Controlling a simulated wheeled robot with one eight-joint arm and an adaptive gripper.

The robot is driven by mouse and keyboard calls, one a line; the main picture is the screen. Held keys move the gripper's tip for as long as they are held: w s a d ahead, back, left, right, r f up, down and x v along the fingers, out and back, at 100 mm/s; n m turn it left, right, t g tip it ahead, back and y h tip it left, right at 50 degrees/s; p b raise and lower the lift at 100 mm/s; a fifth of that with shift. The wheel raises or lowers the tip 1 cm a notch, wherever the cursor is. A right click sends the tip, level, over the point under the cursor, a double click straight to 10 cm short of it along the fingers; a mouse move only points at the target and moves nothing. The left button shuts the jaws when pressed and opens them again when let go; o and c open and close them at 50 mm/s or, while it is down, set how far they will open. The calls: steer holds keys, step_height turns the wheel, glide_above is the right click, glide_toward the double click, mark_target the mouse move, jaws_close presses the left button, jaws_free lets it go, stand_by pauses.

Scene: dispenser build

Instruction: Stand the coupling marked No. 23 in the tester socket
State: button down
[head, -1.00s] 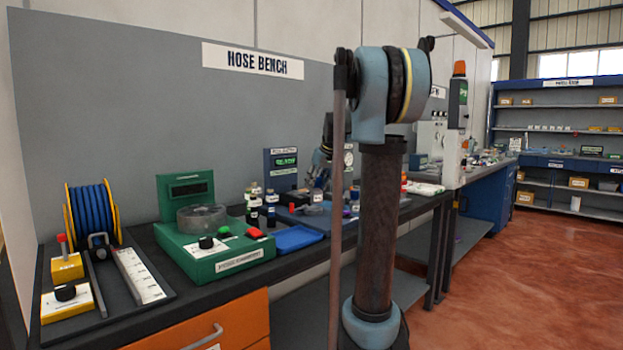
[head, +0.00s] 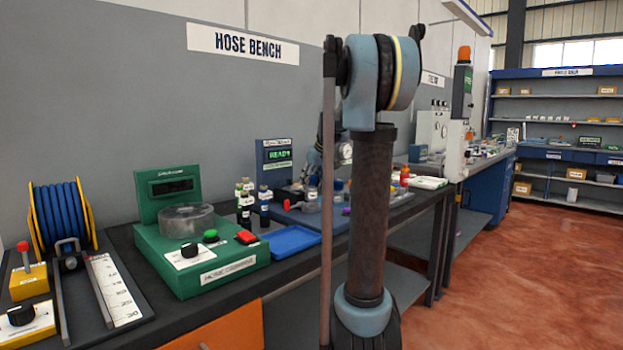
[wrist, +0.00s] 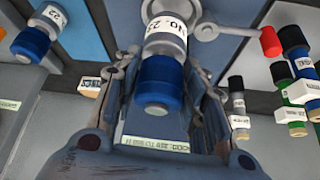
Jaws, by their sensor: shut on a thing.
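The coupling marked No. 23 (wrist: 168,45) has a pale grey body with a white label and a blue end. The tester unit (head: 275,156) with a lit green READY screen stands at the back of the bench.
Another blue-ended coupling (wrist: 31,43) is at the left of the wrist view. In the head view, a blue tray (head: 290,240) lies beside the green machine (head: 190,265). A hose reel (head: 62,215) stands far left.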

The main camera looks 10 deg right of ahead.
mark_target(313, 184)
steer(key=shift+a+f, duration=0.1)
steer(key=shift+f, duration=1.2)
steer(key=shift+s+f, duration=0.1)
steer(key=shift+f, duration=0.35)
stand_by(1.0)
steer(key=c, duration=1.3)
jaws_free()
steer(key=shift+s, duration=0.1)
steer(key=shift+v, duration=5.5)
